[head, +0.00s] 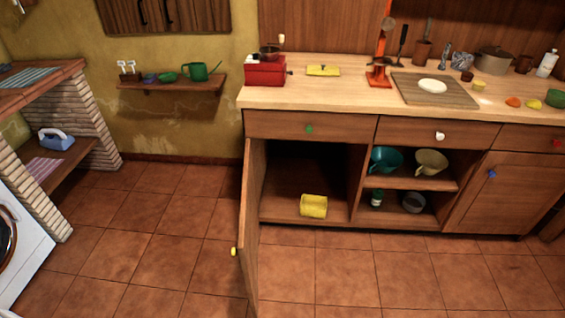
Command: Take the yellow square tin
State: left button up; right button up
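A yellow tin (313,206) sits on the floor of the open lower-left cabinet (285,203), close to its front edge. It looks like a short, rounded box; its exact shape is too small to tell. The cabinet door (250,225) with a yellow knob stands swung open toward me on the left side of the opening. On the counter, a flat yellow item (323,70) lies to the right of the red box; it might be a butter dish or another tin, I cannot tell. Neither of my grippers shows in the head view.
The wooden counter (350,92) holds a red box (265,73), an orange stand (380,60) and a cutting board (456,97). Open shelves with a teal pitcher (386,158) are right of the cabinet. A washing machine (22,245) is at far left. The tiled floor is clear.

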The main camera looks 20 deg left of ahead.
aim_at(315, 206)
jog(key=j, duration=1.05)
jog(key=k+j, duration=0.15)
jog(key=j, duration=0.85)
jog(key=l+z, duration=0.3)
jog(key=i+l+z, duration=0.25)
jog(key=l+z, duration=0.3)
jog(key=i+l+z, duration=0.7)
jog(key=i, duration=0.15)
jog(key=i+u, duration=0.4)
jog(key=i+l+u, duration=0.1)
jog(key=i+u, duration=0.35)
jog(key=k, duration=0.1)
